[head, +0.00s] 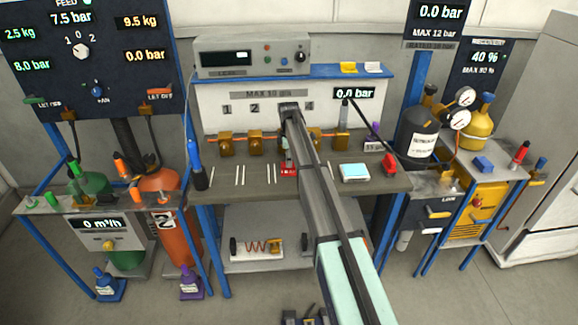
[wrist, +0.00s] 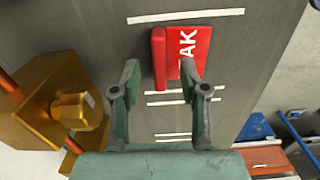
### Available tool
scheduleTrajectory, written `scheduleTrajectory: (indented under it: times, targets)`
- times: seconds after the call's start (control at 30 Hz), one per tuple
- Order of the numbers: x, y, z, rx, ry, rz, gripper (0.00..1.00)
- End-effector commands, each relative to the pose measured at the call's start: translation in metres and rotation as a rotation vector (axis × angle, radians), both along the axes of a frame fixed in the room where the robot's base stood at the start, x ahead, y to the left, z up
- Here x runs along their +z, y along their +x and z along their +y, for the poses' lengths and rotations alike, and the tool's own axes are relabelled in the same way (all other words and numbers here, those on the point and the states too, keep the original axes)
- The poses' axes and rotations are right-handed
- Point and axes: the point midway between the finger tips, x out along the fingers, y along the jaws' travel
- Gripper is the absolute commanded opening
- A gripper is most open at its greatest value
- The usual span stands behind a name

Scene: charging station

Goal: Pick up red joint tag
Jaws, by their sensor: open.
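The red joint tag (wrist: 180,52) lies on the dark bench top in the wrist view, with white letters reading "AK" on the part that shows. In the head view, a red edge of the tag (head: 288,170) shows just below my gripper (head: 287,160), and my arm covers much of it. In the wrist view my gripper (wrist: 161,70) is open. One fingertip is at the left of the tag's lower edge and the other overlaps its lower right. The gap between the fingers is empty; I cannot tell whether either finger touches the tag.
A brass valve block (wrist: 58,105) stands close on the left in the wrist view. Several brass valves (head: 256,143) line the bench's back. A white-blue box (head: 355,172) and a red item (head: 389,163) are on the bench's right.

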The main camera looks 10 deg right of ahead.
Motion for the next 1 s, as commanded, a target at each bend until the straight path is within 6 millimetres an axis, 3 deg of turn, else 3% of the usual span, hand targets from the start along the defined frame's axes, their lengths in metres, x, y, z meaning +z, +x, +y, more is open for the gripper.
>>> scheduleTrajectory:
  times: [0.17,0.37,0.5,1.0]
  targets:
    - [-0.016,0.0,0.0,0.0,0.0,0.0,0.44]
    - [-0.017,0.0,0.0,0.0,0.0,-0.001,0.44]
    - [-0.017,0.0,0.0,0.0,0.0,-0.001,0.0]
    - [-0.014,0.0,0.0,0.0,0.0,-0.001,0.0]
